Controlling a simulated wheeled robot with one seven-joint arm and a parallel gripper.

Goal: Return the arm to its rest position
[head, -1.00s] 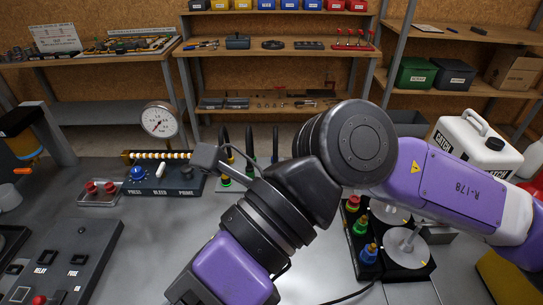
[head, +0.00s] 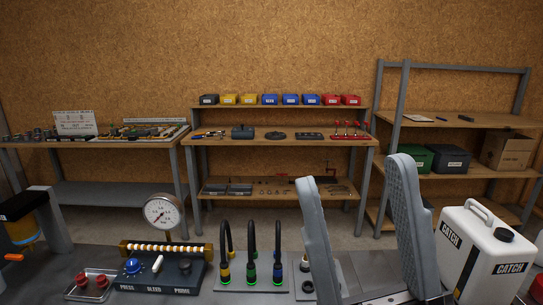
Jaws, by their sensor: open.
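My gripper (head: 353,172) stands upright in the lower right of the head view, with its two grey fingers pointing up. The fingers are well apart and nothing is between them. The gripper base and the rest of my arm are below the picture edge and hidden. The fingers cover part of the workbench (head: 255,296) and of the shelving behind.
A white CATCH jug (head: 480,256) stands close to the right of the fingers. Upright hoses (head: 251,255) and a gauge panel (head: 164,268) are to the left. A shelf unit (head: 280,143) with coloured bins stands behind. Open air lies above the bench.

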